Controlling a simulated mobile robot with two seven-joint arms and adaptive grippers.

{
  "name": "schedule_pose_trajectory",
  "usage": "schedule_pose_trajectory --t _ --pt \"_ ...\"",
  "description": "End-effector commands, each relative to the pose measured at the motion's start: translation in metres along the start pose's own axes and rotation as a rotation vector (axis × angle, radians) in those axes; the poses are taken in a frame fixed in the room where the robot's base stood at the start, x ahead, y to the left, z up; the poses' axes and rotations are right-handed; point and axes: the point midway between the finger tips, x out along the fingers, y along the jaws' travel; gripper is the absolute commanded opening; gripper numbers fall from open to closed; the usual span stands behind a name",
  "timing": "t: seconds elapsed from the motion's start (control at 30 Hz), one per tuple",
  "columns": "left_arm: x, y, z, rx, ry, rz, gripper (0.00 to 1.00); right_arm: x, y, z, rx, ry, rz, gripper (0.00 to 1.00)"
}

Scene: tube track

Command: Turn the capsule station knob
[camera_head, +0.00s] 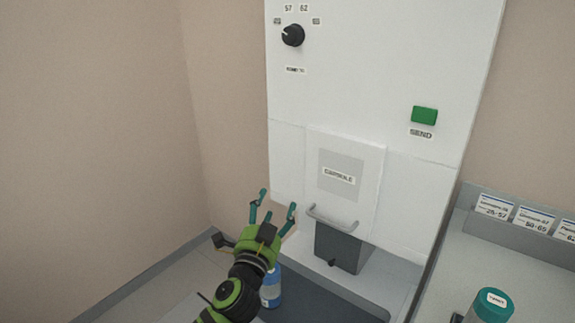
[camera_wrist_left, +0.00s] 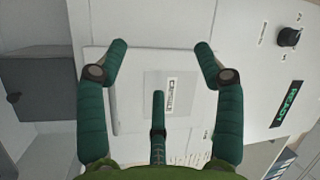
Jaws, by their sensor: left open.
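The capsule station is a white wall panel (camera_head: 380,60). Its black round knob (camera_head: 292,36) sits at the upper left, with small number labels around it. A black knob also shows at the upper right of the left wrist view (camera_wrist_left: 289,37). My left gripper (camera_head: 277,200) is open and empty, well below the knob, in front of the panel's lower left part. In the left wrist view its fingers (camera_wrist_left: 160,62) are spread before the door labelled capsule (camera_wrist_left: 135,70). My right gripper is not in view.
A green SEND button (camera_head: 425,115) is on the panel's right. The door has a grey handle (camera_head: 333,218), with a dark grey box (camera_head: 342,247) below. A blue bottle (camera_head: 271,287) stands behind my left arm. A teal-capped container (camera_head: 493,304) stands on the right counter.

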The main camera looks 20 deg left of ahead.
Motion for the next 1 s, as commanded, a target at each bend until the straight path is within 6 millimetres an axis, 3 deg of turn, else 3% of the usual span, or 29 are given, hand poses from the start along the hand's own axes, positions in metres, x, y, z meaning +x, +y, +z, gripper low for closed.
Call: schedule_pose_trajectory --t 0.03,0.1,0.2,0.3,0.4,0.47,0.57,0.7,0.83,1.0 --pt "0.017 -0.035 -0.041 0.094 0.137 -0.086 0.68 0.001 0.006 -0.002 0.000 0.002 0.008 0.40" --pt "0.028 -0.073 -0.097 0.245 0.319 -0.188 0.68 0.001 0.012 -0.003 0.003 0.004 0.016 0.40" --pt "0.029 -0.113 -0.170 0.490 0.552 -0.316 0.68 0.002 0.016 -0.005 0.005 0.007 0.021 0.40" --pt "0.026 -0.136 -0.225 0.771 0.736 -0.404 0.68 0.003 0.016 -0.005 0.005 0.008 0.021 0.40" --pt "0.036 -0.146 -0.251 1.087 0.845 -0.422 0.68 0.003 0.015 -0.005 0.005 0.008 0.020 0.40" --pt "0.050 -0.152 -0.253 1.287 0.870 -0.401 0.68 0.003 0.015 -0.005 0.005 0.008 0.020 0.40" --pt "0.078 -0.175 -0.241 1.603 0.842 -0.328 0.68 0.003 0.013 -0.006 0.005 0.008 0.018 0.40" --pt "0.110 -0.226 -0.208 1.927 0.701 -0.185 0.68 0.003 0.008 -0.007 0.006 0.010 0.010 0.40" --pt "0.124 -0.266 -0.182 2.077 0.573 -0.076 0.68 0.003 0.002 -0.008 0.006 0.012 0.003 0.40" --pt "0.134 -0.283 -0.172 2.131 0.513 -0.024 0.68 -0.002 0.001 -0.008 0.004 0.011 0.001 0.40"
